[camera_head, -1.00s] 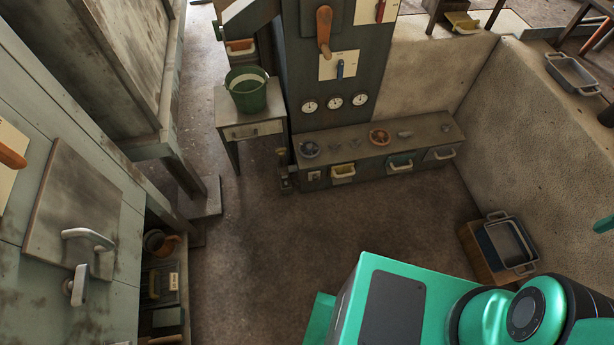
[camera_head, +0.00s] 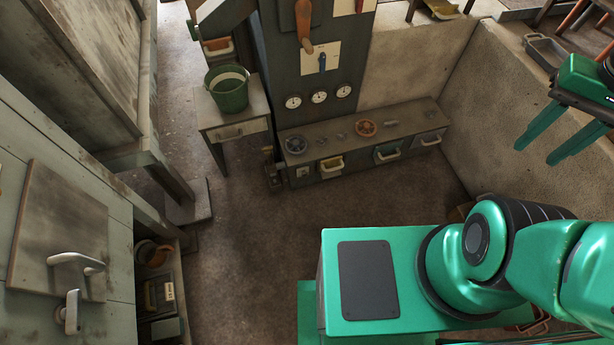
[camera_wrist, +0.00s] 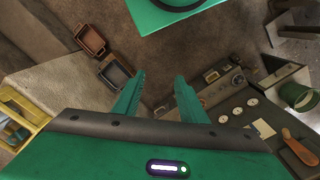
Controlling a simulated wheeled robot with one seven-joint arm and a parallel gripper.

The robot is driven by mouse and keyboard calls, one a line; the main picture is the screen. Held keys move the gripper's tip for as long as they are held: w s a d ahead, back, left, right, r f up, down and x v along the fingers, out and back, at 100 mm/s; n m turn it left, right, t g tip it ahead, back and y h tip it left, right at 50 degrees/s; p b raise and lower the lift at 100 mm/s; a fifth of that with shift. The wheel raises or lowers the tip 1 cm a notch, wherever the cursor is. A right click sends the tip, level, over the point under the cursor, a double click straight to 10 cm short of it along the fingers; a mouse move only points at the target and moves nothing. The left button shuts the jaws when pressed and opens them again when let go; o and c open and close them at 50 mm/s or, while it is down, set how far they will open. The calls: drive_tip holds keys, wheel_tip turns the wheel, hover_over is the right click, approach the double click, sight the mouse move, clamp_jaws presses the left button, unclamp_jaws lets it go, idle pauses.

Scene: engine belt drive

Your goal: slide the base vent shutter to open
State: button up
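My gripper (camera_head: 535,154) is at the upper right of the head view, raised in front of the low wall. Its two green fingers are apart with nothing between them; they also show in the wrist view (camera_wrist: 159,77). No part can be surely told as the base vent shutter. The low grey base unit (camera_head: 310,149) stands under the dark gauge panel (camera_head: 283,75), well to the left of my gripper.
A green bucket (camera_head: 228,97) stands on a small table (camera_head: 236,131) left of the panel. A cabinet with a handled door (camera_head: 60,225) fills the left side. The floor (camera_head: 260,230) before the base unit is clear. My arm covers the lower right.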

drive_tip(key=w+a+f+n+t, duration=0.1)
drive_tip(key=w+f, duration=0.2)
drive_tip(key=w, duration=0.6)
drive_tip(key=w+f+n, duration=0.2)
drive_tip(key=w+f, duration=0.2)
drive_tip(key=w, duration=0.4)
drive_tip(key=w+a+f+n+t, duration=0.1)
drive_tip(key=w+f, duration=0.2)
drive_tip(key=w, duration=0.6)
drive_tip(key=w+a+f+n+t, duration=0.1)
drive_tip(key=w+a+f, duration=0.4)
drive_tip(key=w+f, duration=0.25)
drive_tip(key=w+a+f+n+t, duration=0.1)
drive_tip(key=w+a+f+n, duration=0.1)
drive_tip(key=w+a+f, duration=0.6)
drive_tip(key=w+a+f+t+y, duration=0.15)
drive_tip(key=a+f, duration=0.35)
drive_tip(key=f, duration=0.5)
drive_tip(key=t+y, duration=0.3)
drive_tip(key=y, duration=0.1)
approach(305, 175)
drive_tip(key=shift+n+g, duration=0.25)
drive_tip(key=shift+n, duration=0.15)
drive_tip(key=x, duration=0.8)
drive_tip(key=shift+w+r, duration=0.15)
drive_tip(key=shift+r, duration=0.1)
